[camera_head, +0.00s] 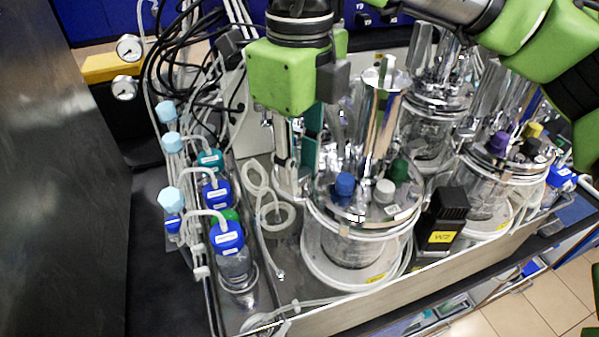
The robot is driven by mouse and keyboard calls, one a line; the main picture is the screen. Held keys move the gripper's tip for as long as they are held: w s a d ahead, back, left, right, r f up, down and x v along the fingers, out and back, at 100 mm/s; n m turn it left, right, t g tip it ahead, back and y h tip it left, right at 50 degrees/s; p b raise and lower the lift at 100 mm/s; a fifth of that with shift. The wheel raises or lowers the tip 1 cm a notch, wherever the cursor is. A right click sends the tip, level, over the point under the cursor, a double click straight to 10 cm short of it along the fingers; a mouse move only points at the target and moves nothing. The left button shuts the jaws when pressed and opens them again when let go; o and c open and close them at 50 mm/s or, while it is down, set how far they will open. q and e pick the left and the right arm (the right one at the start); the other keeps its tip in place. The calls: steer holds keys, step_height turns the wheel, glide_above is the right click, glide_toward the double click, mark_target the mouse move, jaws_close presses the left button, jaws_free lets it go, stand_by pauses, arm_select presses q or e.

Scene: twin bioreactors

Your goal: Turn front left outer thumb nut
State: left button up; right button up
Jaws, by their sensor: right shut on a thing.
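The front left bioreactor vessel (350,245) stands in the middle, with a shiny metal lid (350,207) carrying blue, grey and green caps. My right arm comes in from the upper right, and its green wrist hangs above the left side of this lid. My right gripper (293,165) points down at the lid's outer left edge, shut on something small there. The front left outer thumb nut is not clearly visible; the fingers and clutter cover that spot. My left gripper is not in view.
Blue-capped bottles (228,238) with tubing stand left of the vessel. A tall metal cylinder (382,105) rises close right of the gripper. A black box (443,222) and another vessel (490,175) stand further right. Loose tubing (275,216) lies between bottles and vessel.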

mark_target(300, 173)
steer(key=n+b, duration=0.1)
steer(key=n, duration=0.1)
steer(key=shift+n, duration=0.4)
steer(key=n, duration=0.2)
steer(key=shift+n+b, duration=0.4)
steer(key=n, duration=0.2)
steer(key=shift+n, duration=0.3)
steer(key=shift+r+n, duration=0.1)
steer(key=shift+n, duration=1.3)
steer(key=o, duration=1.1)
step_height(300, 173, up, 12)
steer(key=shift+f, duration=0.1)
